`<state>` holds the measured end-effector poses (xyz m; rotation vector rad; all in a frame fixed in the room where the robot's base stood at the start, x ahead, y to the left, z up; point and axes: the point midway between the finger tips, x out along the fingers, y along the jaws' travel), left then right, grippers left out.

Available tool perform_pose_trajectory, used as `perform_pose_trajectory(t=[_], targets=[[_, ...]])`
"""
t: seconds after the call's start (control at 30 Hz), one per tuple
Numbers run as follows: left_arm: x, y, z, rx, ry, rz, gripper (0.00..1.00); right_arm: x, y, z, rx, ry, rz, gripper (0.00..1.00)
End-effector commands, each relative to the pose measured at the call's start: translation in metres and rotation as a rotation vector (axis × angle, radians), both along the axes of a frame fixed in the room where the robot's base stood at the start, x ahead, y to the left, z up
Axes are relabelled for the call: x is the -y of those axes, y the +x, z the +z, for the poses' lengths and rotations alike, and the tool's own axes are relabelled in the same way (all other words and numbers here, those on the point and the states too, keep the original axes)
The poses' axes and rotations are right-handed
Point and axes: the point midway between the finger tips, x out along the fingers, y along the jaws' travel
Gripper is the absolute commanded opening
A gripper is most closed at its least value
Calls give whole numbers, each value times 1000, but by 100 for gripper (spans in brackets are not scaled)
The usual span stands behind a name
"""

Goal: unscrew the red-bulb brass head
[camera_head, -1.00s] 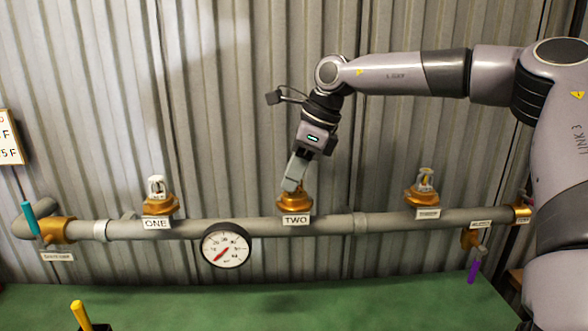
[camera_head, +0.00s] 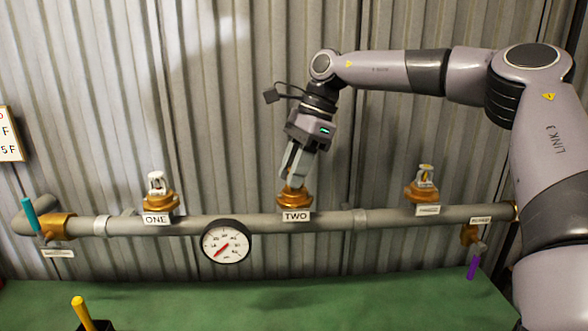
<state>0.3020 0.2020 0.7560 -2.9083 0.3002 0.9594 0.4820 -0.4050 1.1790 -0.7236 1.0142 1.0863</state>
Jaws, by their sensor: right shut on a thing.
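A grey pipe (camera_head: 255,222) runs across the wall with three brass fittings along it. My right gripper (camera_head: 292,178) points down onto the middle fitting, above the label TWO (camera_head: 296,217), and is shut on the head there. The fingers hide that head, so its bulb colour cannot be seen; the brass base (camera_head: 294,198) shows below them. A pale head (camera_head: 157,183) stands upright above ONE (camera_head: 156,219). Another head (camera_head: 425,176) with a yellowish bulb stands upright above the right-hand label (camera_head: 427,210). My left gripper is not in view.
A round gauge (camera_head: 226,243) hangs below the pipe. A teal-handled valve (camera_head: 31,214) is at the left end and a purple-handled one (camera_head: 473,266) at the lower right. A yellow handle (camera_head: 82,312) stands on the green bench (camera_head: 300,300), whose middle is clear.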

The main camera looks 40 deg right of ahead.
Motion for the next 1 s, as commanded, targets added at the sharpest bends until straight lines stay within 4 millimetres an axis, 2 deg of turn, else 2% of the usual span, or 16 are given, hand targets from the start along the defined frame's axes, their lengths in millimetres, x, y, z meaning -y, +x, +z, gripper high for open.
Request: perform_pose_trajectory(t=[0.07,0.1,0.17,0.2,0.53,0.8,1.0], targets=[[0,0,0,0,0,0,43,-2,0,-1,-3,1,2,0],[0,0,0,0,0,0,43,-2,0,-1,-3,1,2,35],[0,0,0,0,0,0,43,-2,0,-1,-3,1,1,54],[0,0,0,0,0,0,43,-1,0,-1,-3,1,1,57],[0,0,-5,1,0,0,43,-1,0,-2,2,-2,-36,57],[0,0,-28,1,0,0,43,0,1,-4,3,-2,-313,57],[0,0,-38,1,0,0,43,0,2,-2,2,-2,-476,57]])
